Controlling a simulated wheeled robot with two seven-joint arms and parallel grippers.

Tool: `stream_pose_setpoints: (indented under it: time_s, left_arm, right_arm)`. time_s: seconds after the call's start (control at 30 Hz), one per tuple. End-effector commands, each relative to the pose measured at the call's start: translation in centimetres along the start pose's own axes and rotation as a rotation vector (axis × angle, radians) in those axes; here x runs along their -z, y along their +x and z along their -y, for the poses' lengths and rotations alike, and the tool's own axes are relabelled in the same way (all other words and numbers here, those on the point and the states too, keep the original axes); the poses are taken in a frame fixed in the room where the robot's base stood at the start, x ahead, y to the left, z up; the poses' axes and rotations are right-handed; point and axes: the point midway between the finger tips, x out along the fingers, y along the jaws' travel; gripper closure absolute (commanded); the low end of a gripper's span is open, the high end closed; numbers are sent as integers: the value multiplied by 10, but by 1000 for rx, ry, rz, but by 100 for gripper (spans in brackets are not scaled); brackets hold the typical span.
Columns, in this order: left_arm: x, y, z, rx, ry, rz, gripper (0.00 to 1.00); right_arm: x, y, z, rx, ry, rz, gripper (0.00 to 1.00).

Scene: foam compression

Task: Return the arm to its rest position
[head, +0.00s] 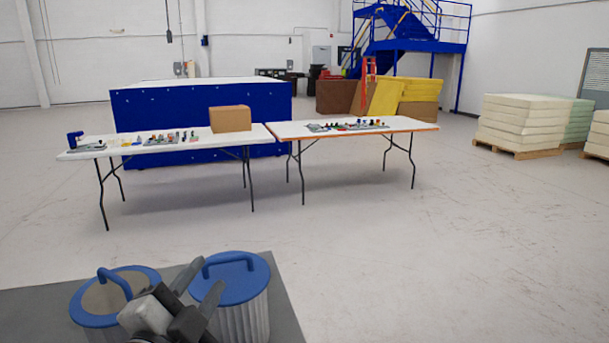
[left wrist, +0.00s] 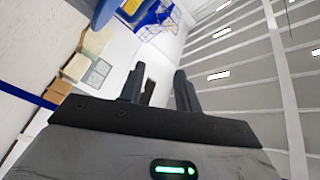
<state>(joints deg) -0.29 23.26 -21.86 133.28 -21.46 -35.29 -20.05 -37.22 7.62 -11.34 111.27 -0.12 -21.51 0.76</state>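My left gripper (head: 209,274) is at the bottom of the head view, in front of two ribbed canisters. Its two dark fingers stand apart with nothing between them; the gap also shows in the left wrist view (left wrist: 160,72). The right canister (head: 239,287) has a blue lid with a blue loop handle. The left canister (head: 88,312) has a blue rim, a grey-tan top and a blue handle, and my arm hides part of it. Whether the gripper touches either canister I cannot tell. My right gripper is in neither view.
The canisters stand on a dark grey surface (head: 284,318). Two white folding tables, left (head: 190,145) and right (head: 290,130), hold small items and a cardboard box (head: 230,118). Foam stacks (head: 520,125) sit on pallets at right. The floor (head: 430,240) between is clear.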

Motion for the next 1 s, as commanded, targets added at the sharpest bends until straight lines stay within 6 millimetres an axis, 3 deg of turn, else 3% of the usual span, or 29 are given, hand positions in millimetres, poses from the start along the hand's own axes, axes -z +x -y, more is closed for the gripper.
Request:
stream_pose_setpoints:
  time_s: [0.03,0.1,0.2,0.3,0.5,0.8,1.0]
  left_arm:
    - [-29,-16,-25,-83,-133,147,67]
    - [-63,-42,-56,-184,-291,338,67]
    - [-93,-82,-94,-300,-457,560,67]
    - [-110,-117,-120,-381,-571,726,67]
    - [-123,-177,-154,-498,-718,972,67]
    - [-123,-254,-185,-632,-869,1270,67]
    - [-133,-231,-207,-590,-885,1160,67]
  right_arm:
    - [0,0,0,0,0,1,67]
    - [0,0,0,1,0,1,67]
    - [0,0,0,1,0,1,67]
    - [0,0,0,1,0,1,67]
    - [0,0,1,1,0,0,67]
    - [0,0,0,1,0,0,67]
    - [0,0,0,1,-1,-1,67]
